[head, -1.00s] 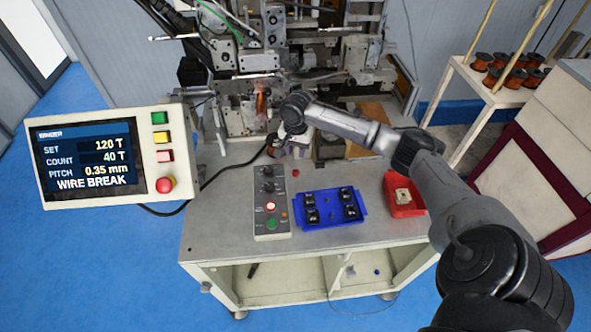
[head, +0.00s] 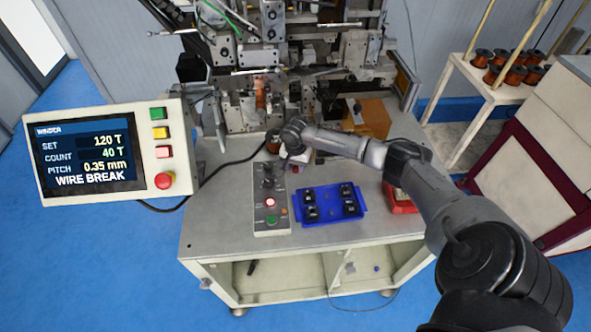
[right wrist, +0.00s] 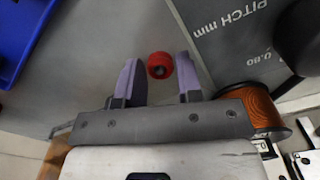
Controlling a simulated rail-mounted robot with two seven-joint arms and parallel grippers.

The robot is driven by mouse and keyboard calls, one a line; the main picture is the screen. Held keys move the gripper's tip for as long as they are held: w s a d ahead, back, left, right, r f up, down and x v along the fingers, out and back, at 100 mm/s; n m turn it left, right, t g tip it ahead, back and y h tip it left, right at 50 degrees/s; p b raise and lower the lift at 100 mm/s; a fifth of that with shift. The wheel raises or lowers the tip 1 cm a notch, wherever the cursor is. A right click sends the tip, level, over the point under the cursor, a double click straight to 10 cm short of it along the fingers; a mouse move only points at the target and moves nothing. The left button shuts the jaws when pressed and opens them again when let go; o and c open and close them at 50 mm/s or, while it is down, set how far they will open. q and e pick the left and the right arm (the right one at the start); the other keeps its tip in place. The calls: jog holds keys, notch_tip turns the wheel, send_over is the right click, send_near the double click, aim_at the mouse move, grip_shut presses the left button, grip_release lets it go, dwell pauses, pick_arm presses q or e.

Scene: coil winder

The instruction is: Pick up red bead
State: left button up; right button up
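The red bead (right wrist: 159,66) is a small red cylinder with a dark hole. In the right wrist view it lies on the grey tabletop between the fingertips of my right gripper (right wrist: 157,72). The gripper is open, with a finger on each side and gaps between fingers and bead. In the head view my right gripper (head: 297,160) is low over the table, behind the blue tray and right of the control box; the bead is barely visible there. My left gripper is not in view.
A blue tray (head: 331,222) with several black parts sits in front. The control box (head: 269,225) stands left of it. A red tray (head: 399,205) is partly behind my arm. The winder (head: 262,60) and a copper spool (right wrist: 253,106) are close to the gripper.

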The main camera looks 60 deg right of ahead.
jog(key=shift+f, duration=0.15)
jog(key=shift+c, duration=0.4)
jog(key=c, duration=0.5)
